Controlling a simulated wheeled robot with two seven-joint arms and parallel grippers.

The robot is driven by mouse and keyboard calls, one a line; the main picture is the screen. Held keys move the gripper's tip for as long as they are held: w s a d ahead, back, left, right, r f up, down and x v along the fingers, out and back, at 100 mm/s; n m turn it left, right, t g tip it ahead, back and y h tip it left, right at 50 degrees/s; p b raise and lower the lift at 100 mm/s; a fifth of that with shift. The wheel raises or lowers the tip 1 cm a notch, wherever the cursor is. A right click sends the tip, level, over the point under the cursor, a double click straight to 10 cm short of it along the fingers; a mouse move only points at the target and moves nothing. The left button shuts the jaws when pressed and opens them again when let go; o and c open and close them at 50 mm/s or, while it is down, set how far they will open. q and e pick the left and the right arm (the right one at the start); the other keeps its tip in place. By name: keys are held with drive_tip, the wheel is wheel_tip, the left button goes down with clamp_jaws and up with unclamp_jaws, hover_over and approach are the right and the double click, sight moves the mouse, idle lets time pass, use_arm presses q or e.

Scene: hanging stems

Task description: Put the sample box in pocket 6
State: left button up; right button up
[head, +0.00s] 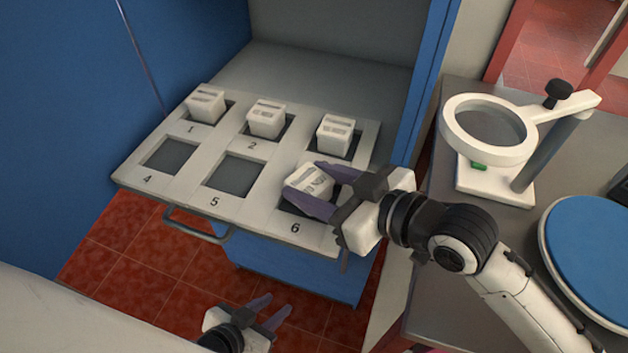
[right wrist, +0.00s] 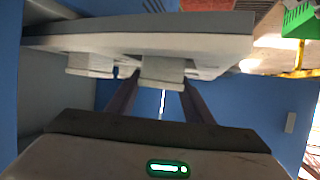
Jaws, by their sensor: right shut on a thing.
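The sample box (head: 308,182), white with grey print, is held between the purple fingers of my right gripper (head: 303,180). It sits tilted over pocket 6 (head: 287,207) at the front right of the drawer tray, and part of the dark opening shows beside it. I cannot tell whether its bottom is inside the opening. In the right wrist view a pale box (right wrist: 162,72) shows between the fingers, close against the tray (right wrist: 140,42). My left gripper (head: 278,303) is empty, its fingers apart, low in front of the drawer.
White boxes stand in pocket 1 (head: 206,104), pocket 2 (head: 267,118) and the back right pocket (head: 335,133). Pocket 4 (head: 170,156) and pocket 5 (head: 235,175) are empty. A magnifier stand (head: 490,130) and blue disc (head: 590,248) occupy the right-hand counter.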

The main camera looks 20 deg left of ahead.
drive_tip(key=shift+f, duration=0.1)
drive_tip(key=o, duration=1.1)
drive_tip(key=shift+d+r, duration=0.1)
drive_tip(key=shift+r, duration=0.1)
drive_tip(key=v, duration=1.1)
drive_tip(key=shift+s+d, duration=0.3)
drive_tip(key=shift+d, duration=0.05)
drive_tip(key=shift+r, duration=0.1)
